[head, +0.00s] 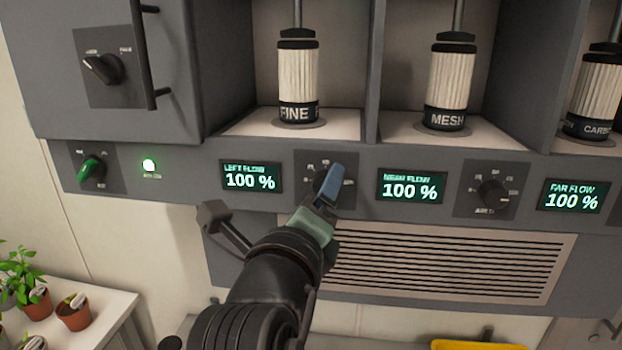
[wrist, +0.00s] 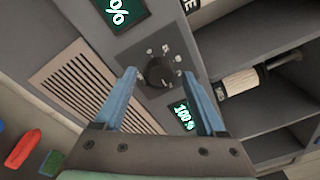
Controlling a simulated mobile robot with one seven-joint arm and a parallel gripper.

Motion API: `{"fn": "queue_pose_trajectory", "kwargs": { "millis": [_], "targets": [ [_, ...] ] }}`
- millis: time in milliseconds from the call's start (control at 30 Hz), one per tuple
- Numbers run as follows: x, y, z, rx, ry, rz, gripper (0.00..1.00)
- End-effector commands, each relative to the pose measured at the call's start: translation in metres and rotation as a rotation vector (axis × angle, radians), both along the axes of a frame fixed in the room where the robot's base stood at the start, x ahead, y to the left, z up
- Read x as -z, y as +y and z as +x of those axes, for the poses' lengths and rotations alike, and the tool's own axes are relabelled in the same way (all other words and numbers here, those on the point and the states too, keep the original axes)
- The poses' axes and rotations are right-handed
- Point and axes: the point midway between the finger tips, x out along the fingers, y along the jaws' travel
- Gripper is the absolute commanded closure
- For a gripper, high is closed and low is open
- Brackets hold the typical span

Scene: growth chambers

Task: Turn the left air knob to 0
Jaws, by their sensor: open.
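The dark round air knob (head: 322,184) sits on the grey panel just right of the "LEFT FLOW 100 %" display (head: 250,177). My gripper (head: 331,188) is in front of it and hides much of the knob and its label in the head view. In the wrist view the knob (wrist: 160,71) shows between the two blue fingers of my open gripper (wrist: 160,79), with a gap on each side. Nothing is held. The dial marks around the knob are too small to read in the wrist view.
The "NEAR FLOW 100 %" display (head: 411,187) and another air knob (head: 491,193) lie to the right, then the "FAR FLOW 100 %" display (head: 573,197). A vent grille (head: 450,265) is below. The FINE filter (head: 298,85) stands above. A green knob (head: 91,170) is far left.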

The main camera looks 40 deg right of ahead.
Motion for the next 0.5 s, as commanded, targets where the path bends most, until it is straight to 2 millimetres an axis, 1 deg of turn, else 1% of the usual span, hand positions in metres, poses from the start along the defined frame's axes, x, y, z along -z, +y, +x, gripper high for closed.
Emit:
{"fn": "queue_pose_trajectory", "kwargs": {
  "millis": [100, 367, 500],
  "targets": [
    [-0.0004, -0.0043, 0.0033, -0.001, -0.001, 0.000, 0.27],
    [0.0003, -0.0047, 0.0037, -0.001, -0.001, 0.000, 0.27],
    [0.0002, -0.0047, 0.0036, -0.001, -0.001, 0.000, 0.52]
  ]
}}
